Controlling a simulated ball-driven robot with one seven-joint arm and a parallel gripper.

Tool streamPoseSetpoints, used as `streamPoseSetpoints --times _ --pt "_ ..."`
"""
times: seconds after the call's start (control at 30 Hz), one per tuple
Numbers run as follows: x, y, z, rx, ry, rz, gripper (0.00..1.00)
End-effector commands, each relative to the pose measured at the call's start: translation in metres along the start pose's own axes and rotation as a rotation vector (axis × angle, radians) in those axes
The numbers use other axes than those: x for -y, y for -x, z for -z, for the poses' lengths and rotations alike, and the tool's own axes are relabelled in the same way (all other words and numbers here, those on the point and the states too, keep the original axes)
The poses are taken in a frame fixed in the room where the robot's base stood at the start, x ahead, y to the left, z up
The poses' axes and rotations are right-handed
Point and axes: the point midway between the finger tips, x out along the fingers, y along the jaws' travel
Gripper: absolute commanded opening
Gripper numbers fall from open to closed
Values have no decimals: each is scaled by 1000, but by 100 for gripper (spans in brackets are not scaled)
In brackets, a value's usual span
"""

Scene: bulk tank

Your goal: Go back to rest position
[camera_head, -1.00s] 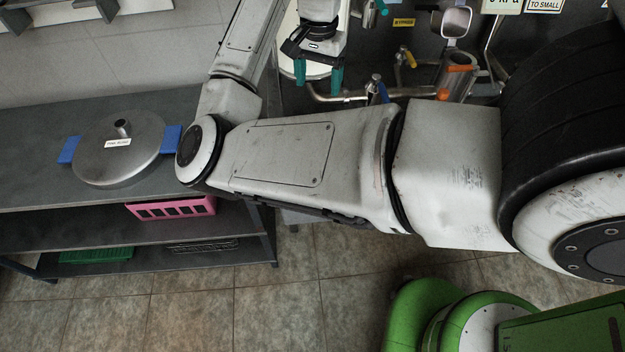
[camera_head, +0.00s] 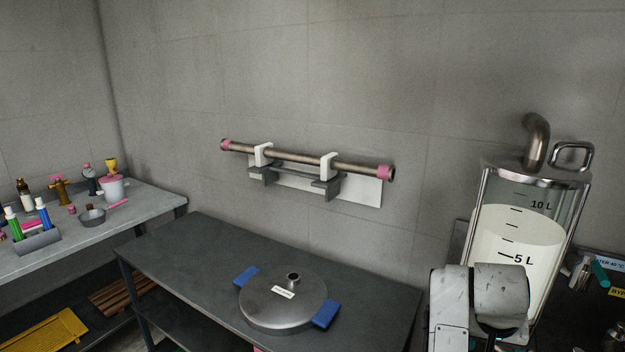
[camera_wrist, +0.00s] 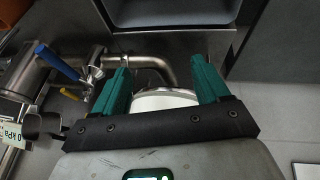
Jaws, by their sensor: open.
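My gripper (camera_wrist: 158,88) shows in the wrist view with its two teal fingers apart and nothing between them. A round white and metal thing shows just past the fingers, partly hidden by the gripper. In the head view part of my arm (camera_head: 480,305) shows at the lower right, in front of the clear tank (camera_head: 522,225). The tank holds a pale liquid and has 5 L and 10 L marks. In the head view the gripper's fingers cannot be made out clearly.
Metal pipes (camera_wrist: 85,72) with a blue-handled valve (camera_wrist: 55,60) are left of the gripper. A dark table (camera_head: 190,255) bears a round metal lid (camera_head: 270,312) with blue handles. A pipe (camera_head: 300,157) rests on a wall rack. A side bench (camera_head: 130,205) holds bottles and small items.

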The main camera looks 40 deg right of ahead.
Motion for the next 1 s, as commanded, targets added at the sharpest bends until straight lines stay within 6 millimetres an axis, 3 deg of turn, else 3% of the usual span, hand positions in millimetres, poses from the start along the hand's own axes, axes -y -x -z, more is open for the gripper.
streamPoseSetpoints --times 0.27,0.37,0.5,0.7,0.83,1.0 --pt "49 -24 -79 -57 436 84 75" --pt "65 -32 -123 -41 589 143 75" --pt "80 -39 -198 15 790 242 75" --pt "82 -38 -290 115 983 376 75" --pt "81 -34 -320 153 1036 424 75" --pt "80 -33 -328 165 1049 438 75"
